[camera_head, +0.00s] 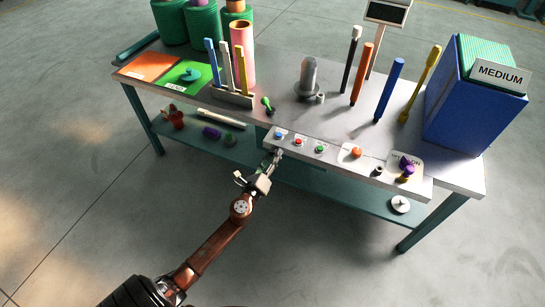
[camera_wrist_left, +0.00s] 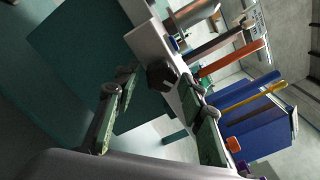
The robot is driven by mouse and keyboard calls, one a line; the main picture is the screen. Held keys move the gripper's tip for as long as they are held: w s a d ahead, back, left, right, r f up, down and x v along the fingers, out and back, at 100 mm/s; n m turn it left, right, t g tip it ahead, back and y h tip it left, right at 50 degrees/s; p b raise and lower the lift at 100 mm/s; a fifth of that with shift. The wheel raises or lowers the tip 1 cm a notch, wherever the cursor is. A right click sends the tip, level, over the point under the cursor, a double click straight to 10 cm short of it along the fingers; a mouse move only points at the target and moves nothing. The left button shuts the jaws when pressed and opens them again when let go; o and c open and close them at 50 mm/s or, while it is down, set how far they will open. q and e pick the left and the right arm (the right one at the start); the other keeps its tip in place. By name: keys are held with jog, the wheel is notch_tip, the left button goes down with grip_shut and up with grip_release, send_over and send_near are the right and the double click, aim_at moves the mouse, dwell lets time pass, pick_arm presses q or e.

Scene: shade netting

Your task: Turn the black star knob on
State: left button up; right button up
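The black star knob (camera_wrist_left: 161,76) shows in the left wrist view as a dark lobed knob on the front of the pale control panel. It lies just beyond and between the two fingertips of my left gripper. The fingers are apart, with a finger on each side of the knob, and I see no clear contact. In the head view my left gripper (camera_head: 276,157) is at the left part of the panel's front face (camera_head: 331,169), and the star knob there is hidden or too small to make out. My right gripper is not in view.
The panel's top carries blue (camera_head: 279,135), red (camera_head: 298,142) and green (camera_head: 320,149) buttons and an orange knob (camera_head: 357,152). Several upright coloured bars stand behind. A blue bin (camera_head: 463,112) stands at the right. A lower shelf (camera_head: 330,192) runs below; the floor in front is clear.

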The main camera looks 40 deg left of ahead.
pick_arm(q)
jog(key=shift+o, duration=0.2)
jog(key=shift+s, duration=0.1)
jog(key=v, duration=1.1)
jog(key=shift+s+d, duration=0.2)
jog(key=shift+s, duration=0.15)
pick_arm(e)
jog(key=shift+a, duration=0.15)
